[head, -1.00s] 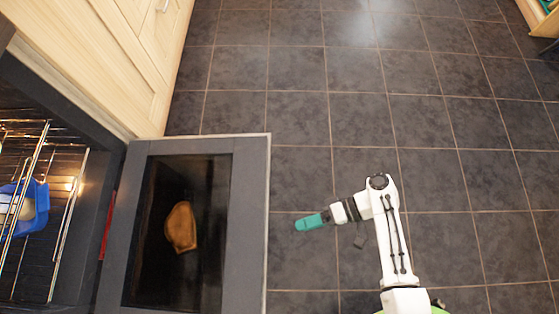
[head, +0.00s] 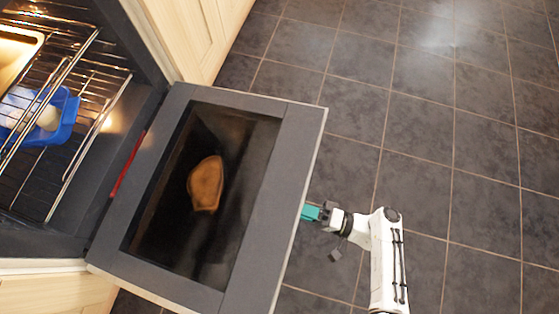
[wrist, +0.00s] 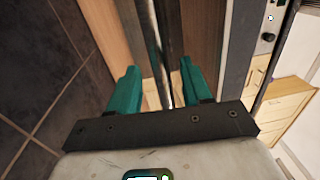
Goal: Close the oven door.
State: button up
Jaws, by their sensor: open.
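The oven door (head: 287,180) is open, folded down, with its dark glass facing up. A flat brown thing (head: 206,183) shows on the glass. The oven (head: 70,140) is at the left, its lit inside in view. My gripper (head: 310,212) is at the outer edge of the door, and its fingertips are partly hidden by that edge. In the wrist view, the two teal fingers of my gripper (wrist: 158,72) stand apart, with a thin edge running between them. I cannot tell whether they touch the door.
Wire racks (head: 85,75) and a blue container (head: 50,115) with pale contents are inside the oven. Pale wooden cabinets (head: 215,35) flank the oven. The dark tiled floor (head: 440,140) at the right is clear.

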jog(key=shift+b+x, duration=0.5)
jog(key=shift+x, duration=2.15)
jog(key=shift+c, duration=0.3)
grip_shut()
